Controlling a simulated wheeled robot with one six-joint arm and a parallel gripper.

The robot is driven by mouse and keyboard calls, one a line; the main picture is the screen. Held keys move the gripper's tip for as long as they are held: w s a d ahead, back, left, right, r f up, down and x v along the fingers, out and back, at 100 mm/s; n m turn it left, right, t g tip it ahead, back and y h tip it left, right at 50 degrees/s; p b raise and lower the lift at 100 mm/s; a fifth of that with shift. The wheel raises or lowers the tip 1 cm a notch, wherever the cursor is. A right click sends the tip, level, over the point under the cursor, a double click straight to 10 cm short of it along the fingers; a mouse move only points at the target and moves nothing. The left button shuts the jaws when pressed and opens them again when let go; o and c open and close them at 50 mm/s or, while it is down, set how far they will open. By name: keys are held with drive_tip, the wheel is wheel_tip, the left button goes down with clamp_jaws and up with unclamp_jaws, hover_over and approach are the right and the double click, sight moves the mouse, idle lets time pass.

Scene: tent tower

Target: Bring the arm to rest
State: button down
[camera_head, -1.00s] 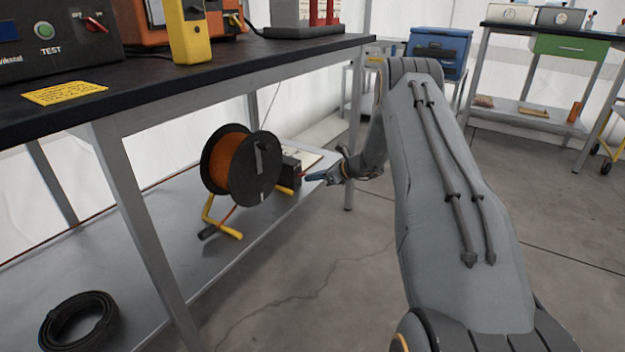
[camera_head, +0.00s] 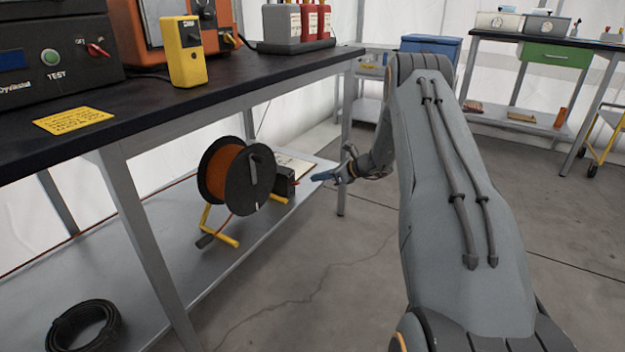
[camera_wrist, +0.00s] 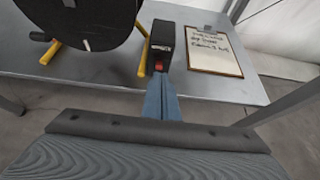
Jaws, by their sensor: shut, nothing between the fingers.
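My gripper (camera_head: 324,176) is at the end of my raised grey arm, at the right end of the bench's lower shelf. Its blue fingers are together with nothing between them. In the wrist view my gripper (camera_wrist: 161,82) points at a black box with a red part (camera_wrist: 166,45). In the head view the black box (camera_head: 284,182) sits beside the cable reel.
The orange cable reel (camera_head: 250,178) stands on yellow legs on the lower shelf (camera_head: 160,240). A black cable coil (camera_head: 80,328) lies at the near end. A clipboard (camera_wrist: 213,55) lies beside the box. The black bench top (camera_head: 200,95) overhangs. Floor is clear below my arm.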

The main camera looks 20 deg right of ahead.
drive_tip(key=shift+v, duration=1)
drive_tip(key=shift+w+a+r, duration=0.1)
drive_tip(key=shift+a+r, duration=0.05)
drive_tip(key=shift+a, duration=0.1)
